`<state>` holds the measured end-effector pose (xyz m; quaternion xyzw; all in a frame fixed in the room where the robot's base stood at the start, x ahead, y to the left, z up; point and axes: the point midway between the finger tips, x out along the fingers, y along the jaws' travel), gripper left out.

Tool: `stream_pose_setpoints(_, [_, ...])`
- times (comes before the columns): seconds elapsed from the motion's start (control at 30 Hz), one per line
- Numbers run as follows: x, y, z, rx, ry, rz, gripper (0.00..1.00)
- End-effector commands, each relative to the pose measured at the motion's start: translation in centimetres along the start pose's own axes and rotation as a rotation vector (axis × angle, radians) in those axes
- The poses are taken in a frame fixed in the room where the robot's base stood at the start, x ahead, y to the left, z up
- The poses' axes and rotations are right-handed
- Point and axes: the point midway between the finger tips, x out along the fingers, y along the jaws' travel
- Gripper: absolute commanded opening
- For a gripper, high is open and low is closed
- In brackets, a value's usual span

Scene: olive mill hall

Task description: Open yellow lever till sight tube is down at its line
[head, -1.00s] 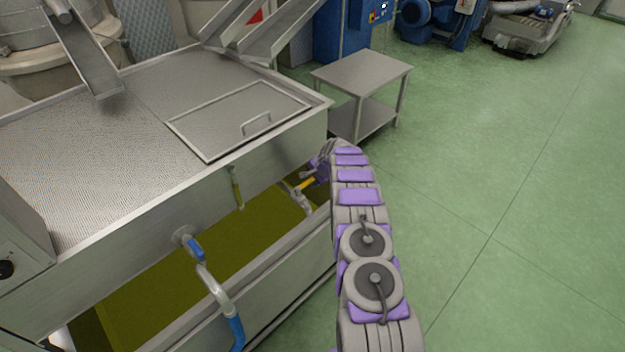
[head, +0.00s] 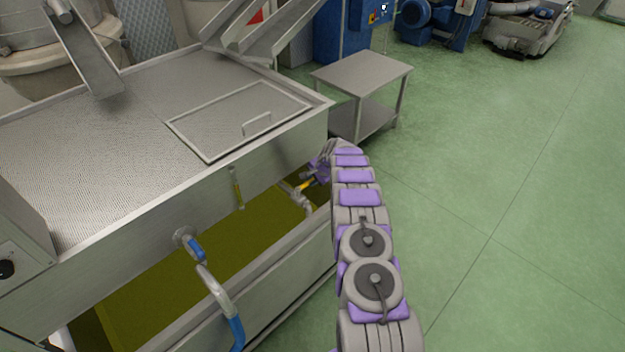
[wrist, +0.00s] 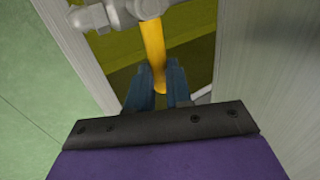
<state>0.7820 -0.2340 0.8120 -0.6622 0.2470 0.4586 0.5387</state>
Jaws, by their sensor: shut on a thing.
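The yellow lever (wrist: 152,45) runs down from a grey metal valve (wrist: 118,14) in the wrist view, and its lower end sits between my fingertips. My gripper (wrist: 159,92) is shut on it. In the head view the yellow lever (head: 306,185) shows small beside my gripper (head: 318,176), under the right end of the steel tank (head: 285,155). The sight tube (head: 237,188) hangs upright on the tank's front, with yellowish liquid in it. Its line and exact level are too small to tell.
A blue-handled valve (head: 194,248) with a blue hose (head: 236,330) stands on the tank front at left. A lower trough (head: 200,265) holds olive-yellow liquid. A steel side table (head: 362,75) stands behind my arm. The green floor at right is clear.

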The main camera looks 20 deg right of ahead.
Motion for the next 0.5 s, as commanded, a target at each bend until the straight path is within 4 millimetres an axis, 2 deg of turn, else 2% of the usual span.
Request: stream_pose_setpoints(0.5, [-0.53,0.42,0.22,0.076,0.042,0.002,0.0])
